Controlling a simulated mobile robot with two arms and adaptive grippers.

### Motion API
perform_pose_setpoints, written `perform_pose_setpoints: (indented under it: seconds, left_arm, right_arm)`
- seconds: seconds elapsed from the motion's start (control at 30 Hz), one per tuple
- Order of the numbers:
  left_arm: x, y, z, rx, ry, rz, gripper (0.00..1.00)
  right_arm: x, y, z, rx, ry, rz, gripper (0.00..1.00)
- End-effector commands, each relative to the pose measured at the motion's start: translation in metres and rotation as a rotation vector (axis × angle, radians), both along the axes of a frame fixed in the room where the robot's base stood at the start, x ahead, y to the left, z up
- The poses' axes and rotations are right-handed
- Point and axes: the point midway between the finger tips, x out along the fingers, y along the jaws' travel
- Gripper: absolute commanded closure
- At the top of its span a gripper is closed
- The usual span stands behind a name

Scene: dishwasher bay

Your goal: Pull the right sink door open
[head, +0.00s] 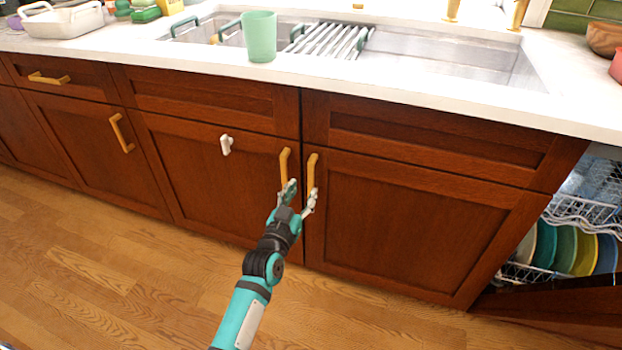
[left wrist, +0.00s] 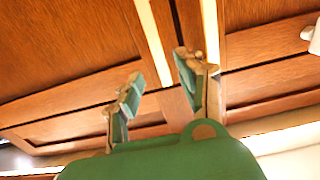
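The right sink door (head: 400,225) is a dark red-brown wooden panel and looks closed. Its upright gold handle (head: 312,172) is near its left edge and also shows in the left wrist view (left wrist: 150,40). My left gripper (head: 300,196) is open at the lower end of this handle, with one finger overlapping it in the head view. In the left wrist view the handle appears between the two spread fingers (left wrist: 158,82). I cannot tell whether they touch it. My right gripper is not in view.
The left sink door (head: 205,190) has its own gold handle (head: 284,166) close beside, and a white fitting (head: 226,145). A green cup (head: 260,38) stands on the white counter (head: 430,90). At the right is an open dishwasher with plates (head: 565,248). The wooden floor is clear.

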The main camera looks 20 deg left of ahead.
Motion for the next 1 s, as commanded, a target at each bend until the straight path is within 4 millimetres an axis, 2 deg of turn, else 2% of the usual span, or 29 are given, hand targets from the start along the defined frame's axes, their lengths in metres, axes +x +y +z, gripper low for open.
perform_pose_setpoints:
  seconds: [0.03, 0.2, 0.3, 0.5, 0.8, 1.0]
  left_arm:
    - [0.012, -0.001, -0.001, -0.002, -0.002, 0.000, 0.62]
    - [0.046, -0.002, -0.001, -0.001, -0.002, 0.000, 0.62]
    - [0.058, -0.002, -0.001, -0.001, -0.001, 0.000, 0.62]
    - [0.071, -0.003, -0.001, -0.001, 0.001, 0.000, 0.62]
    - [0.072, -0.003, 0.000, -0.001, 0.001, 0.000, 0.62]
    - [0.072, -0.003, 0.000, -0.001, 0.001, 0.000, 0.86]
  right_arm:
    - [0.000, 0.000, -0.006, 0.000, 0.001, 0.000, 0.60]
    - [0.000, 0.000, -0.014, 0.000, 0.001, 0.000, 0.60]
    - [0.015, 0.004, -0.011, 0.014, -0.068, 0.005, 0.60]
    - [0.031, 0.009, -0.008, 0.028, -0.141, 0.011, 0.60]
    - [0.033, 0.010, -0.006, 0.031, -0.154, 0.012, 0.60]
    - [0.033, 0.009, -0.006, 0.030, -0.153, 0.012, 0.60]
